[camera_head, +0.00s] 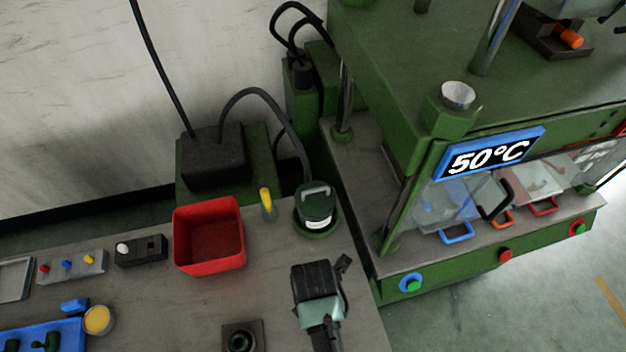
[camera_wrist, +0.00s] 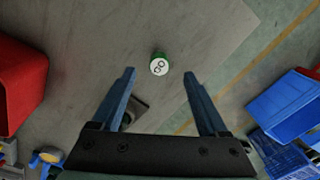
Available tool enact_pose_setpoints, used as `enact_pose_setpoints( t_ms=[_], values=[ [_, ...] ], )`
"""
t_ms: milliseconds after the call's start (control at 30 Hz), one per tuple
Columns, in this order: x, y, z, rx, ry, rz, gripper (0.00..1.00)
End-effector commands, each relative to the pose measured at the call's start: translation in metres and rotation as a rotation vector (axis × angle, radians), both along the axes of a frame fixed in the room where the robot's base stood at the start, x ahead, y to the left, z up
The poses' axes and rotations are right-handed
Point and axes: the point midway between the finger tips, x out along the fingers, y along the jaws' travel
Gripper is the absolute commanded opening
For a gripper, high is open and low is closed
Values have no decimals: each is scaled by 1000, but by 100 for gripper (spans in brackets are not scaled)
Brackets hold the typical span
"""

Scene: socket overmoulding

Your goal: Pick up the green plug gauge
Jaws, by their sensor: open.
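The green plug gauge (camera_wrist: 159,64) shows in the wrist view as a short green cylinder with a pale end face bearing two dark ring marks. It stands on the grey worktop, seen from above. My gripper (camera_wrist: 160,74) is open, with its two blue-grey fingers spread. The gauge appears between the fingertips and just beyond them in the picture; I see no contact, and the height gap is unclear. In the head view my gripper (camera_head: 316,280) is a dark block over the right part of the worktop. I cannot make out the gauge there; my arm may hide it.
A red bin (camera_head: 208,240) stands on the worktop, with a yellow-handled piece (camera_head: 266,203) and a dark green pot (camera_head: 316,208) nearby. A square plate (camera_head: 242,328) lies left of my arm. The green press (camera_head: 400,130) stands at right. Blue crates (camera_wrist: 283,105) are beyond the edge.

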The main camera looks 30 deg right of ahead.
Motion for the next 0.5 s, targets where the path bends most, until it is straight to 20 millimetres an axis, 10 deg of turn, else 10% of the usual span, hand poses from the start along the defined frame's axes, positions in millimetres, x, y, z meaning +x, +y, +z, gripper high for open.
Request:
enact_pose_setpoints(
  t_ms=[500],
  values=[
    [-4, 8, -50, 0, 1, -1, 77]
  ],
)
